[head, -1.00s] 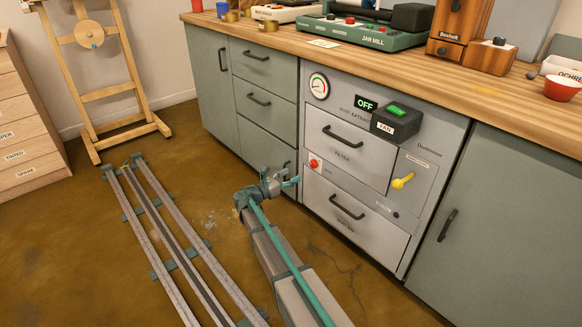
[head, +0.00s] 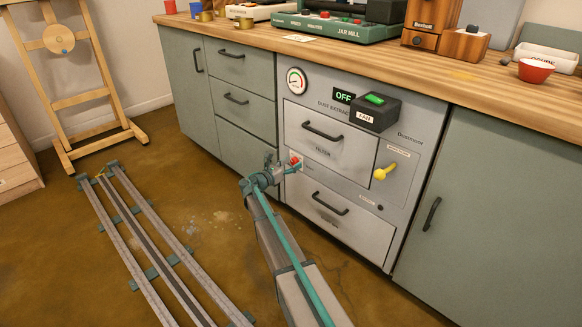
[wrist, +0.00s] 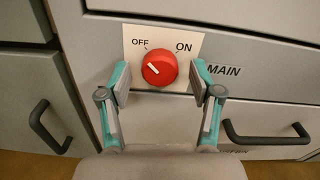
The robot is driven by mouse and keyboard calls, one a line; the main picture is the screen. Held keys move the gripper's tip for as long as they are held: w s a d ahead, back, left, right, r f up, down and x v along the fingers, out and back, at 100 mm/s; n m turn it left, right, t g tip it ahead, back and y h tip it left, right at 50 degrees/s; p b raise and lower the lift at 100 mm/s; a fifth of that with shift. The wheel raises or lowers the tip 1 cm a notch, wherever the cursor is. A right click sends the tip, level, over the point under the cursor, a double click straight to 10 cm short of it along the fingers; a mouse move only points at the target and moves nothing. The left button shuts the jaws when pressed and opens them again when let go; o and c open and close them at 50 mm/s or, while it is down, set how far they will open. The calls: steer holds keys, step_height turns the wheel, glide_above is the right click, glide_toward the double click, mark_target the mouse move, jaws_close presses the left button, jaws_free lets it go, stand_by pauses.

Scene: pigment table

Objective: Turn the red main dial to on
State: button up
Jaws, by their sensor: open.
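The red main dial (wrist: 159,67) sits on a pale plate (wrist: 190,34) marked OFF at upper left and ON at upper right, beside the label MAIN. Its white mark points to the upper left, toward OFF. My gripper (wrist: 160,84) is open in the wrist view, one finger on each side of the dial's lower part. I cannot tell whether either finger touches it. In the head view the red dial (head: 295,161) is small and partly covered by my gripper (head: 290,167), which is close to the panel.
The dust extractor panel (head: 413,112) has a gauge (head: 296,81), an OFF display (head: 343,96), a FAN box (head: 375,113) and a yellow lever (head: 385,172). Drawer handles (head: 330,203) stick out nearby, including one at right in the wrist view (wrist: 265,135).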

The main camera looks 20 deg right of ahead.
steer(key=c, duration=1.1)
steer(key=shift+c, duration=0.2)
steer(key=shift+m, duration=0.4)
steer(key=m+p, duration=0.1)
steer(key=m, duration=0.2)
steer(key=shift+m+p, duration=0.3)
steer(key=shift+p, duration=0.05)
steer(key=m, duration=0.4)
steer(key=shift+m, duration=0.3)
steer(key=m+b, duration=0.1)
steer(key=m, duration=0.3)
steer(key=shift+f+b, duration=0.1)
steer(key=shift+b, duration=0.25)
steer(key=shift+m+b, duration=1.05)
steer(key=shift+m, duration=1.45)
